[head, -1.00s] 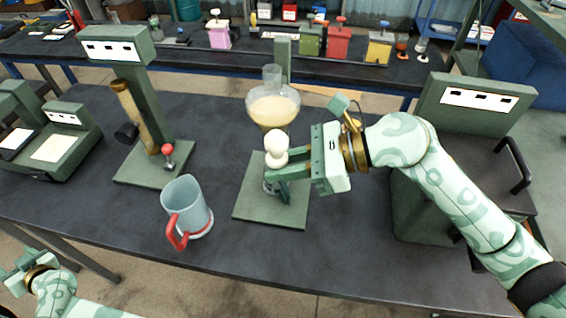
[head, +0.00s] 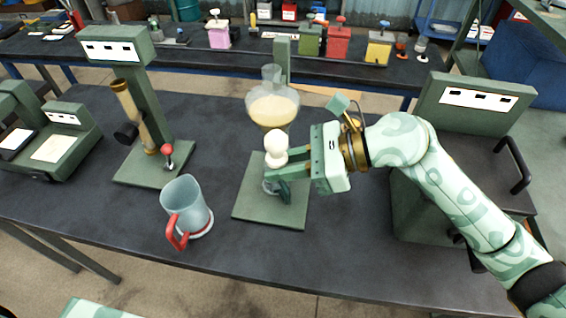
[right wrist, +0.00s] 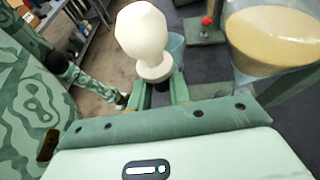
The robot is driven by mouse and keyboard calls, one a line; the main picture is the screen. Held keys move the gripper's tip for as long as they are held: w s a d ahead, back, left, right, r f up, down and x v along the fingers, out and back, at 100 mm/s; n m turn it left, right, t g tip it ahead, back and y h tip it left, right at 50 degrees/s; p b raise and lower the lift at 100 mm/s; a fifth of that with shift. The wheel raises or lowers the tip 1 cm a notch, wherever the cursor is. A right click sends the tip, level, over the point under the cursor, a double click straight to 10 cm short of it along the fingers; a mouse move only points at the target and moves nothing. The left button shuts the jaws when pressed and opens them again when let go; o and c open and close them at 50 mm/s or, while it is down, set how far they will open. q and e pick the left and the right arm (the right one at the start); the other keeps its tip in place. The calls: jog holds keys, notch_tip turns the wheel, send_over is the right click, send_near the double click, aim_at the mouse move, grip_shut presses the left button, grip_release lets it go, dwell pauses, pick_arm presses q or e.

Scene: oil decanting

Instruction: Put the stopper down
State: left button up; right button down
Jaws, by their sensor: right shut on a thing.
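The stopper (head: 275,149) is a pale, rounded knob with a wider collar. It is upright between the fingertips of my right gripper (head: 279,174), which is shut on it, and it also shows in the right wrist view (right wrist: 142,35). The gripper comes from the right, in front of a glass separating funnel (head: 272,103) holding yellowish liquid. The stopper overlaps the funnel's lower part in the head view. The fingers hide the stopper's lower end. My left gripper is outside the head view; an arm end at the left of the right wrist view is too small to read.
The funnel's stand has a green base plate (head: 250,213). A clear jug (head: 187,203) with a red handle stands to its left. A green device (head: 145,171) with a red-knobbed lever is farther left. Bare dark tabletop (head: 225,262) lies along the front.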

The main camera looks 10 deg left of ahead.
jog(key=w+d+r+m+t, duration=0.4)
jog(key=d+r, duration=0.2)
jog(key=d, duration=0.4)
jog(key=d+f+m+t, duration=0.1)
jog(key=d, duration=0.4)
jog(key=s+d+f+m+t+h, duration=0.1)
jog(key=d+f+m+t, duration=0.1)
jog(key=d, duration=0.4)
jog(key=d+f+m+t+h, duration=0.1)
jog(key=d+t, duration=0.1)
jog(key=d, duration=0.3)
jog(key=shift+s+d+f, duration=0.15)
jog(key=shift+s+f, duration=0.1)
jog(key=shift+s, duration=0.05)
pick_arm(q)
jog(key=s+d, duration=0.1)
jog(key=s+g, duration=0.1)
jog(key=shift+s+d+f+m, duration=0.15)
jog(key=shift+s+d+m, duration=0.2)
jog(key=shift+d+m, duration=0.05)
pick_arm(e)
jog(key=shift+s+d+f+m+t, duration=0.2)
jog(key=shift+s+f, duration=0.1)
jog(key=shift+f, duration=0.35)
jog(key=shift+s+d+f+m+t, duration=0.1)
jog(key=shift+s+d+f, duration=0.15)
jog(key=shift+f, duration=0.35)
jog(key=shift+s+f, duration=0.1)
